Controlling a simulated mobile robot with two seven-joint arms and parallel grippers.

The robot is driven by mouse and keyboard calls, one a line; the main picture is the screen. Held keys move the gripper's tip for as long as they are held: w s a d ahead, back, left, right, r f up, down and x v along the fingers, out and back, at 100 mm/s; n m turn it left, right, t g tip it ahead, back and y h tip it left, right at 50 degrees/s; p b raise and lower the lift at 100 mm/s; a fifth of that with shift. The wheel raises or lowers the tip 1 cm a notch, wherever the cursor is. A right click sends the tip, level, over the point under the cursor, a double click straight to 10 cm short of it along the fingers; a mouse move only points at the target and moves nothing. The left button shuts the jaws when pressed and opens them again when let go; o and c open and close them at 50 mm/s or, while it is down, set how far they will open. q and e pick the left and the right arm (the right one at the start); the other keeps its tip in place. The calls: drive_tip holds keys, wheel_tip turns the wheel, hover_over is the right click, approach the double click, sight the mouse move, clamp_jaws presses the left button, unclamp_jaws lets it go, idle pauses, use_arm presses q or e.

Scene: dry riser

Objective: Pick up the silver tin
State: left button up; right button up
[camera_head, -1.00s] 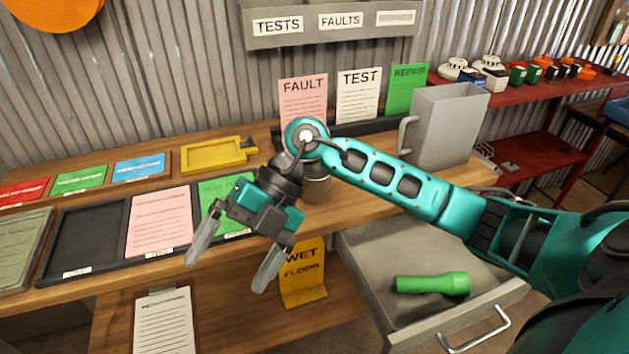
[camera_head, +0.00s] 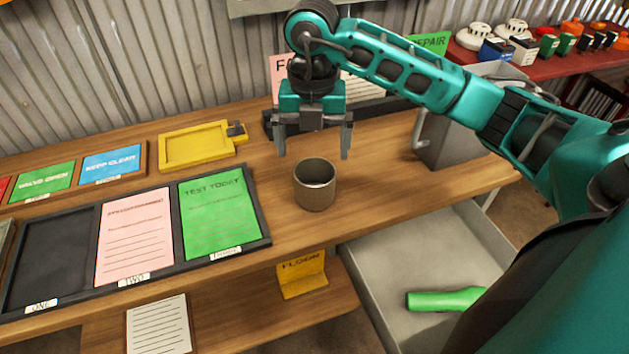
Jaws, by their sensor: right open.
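The silver tin (camera_head: 314,190) is a small round metal cup, open at the top, standing upright on the wooden bench. My right gripper (camera_head: 313,156) is open and empty, with its two fingers pointing down. I see no contact between the fingers and the tin. My left gripper is not in view.
A large grey jug (camera_head: 452,138) stands to the right. A yellow clipboard-like tray (camera_head: 196,147) and a black card tray (camera_head: 262,233) lie to the left. In front, an open grey drawer (camera_head: 432,243) holds a green torch (camera_head: 440,300). Bench around the tin is clear.

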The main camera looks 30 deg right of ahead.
approach(315, 182)
drive_tip(key=shift+s+a+f, duration=0.9)
drive_tip(key=shift+s+f, duration=0.1)
drive_tip(key=f, duration=0.4)
drive_tip(key=shift+s+f, duration=0.15)
drive_tip(key=shift+s, duration=0.2)
drive_tip(key=shift+f, duration=0.45)
drive_tip(key=shift+c, duration=0.7)
drive_tip(key=c, duration=0.8)
drive_tip(key=shift+c, duration=0.2)
drive_tip(key=shift+r, duration=0.1)
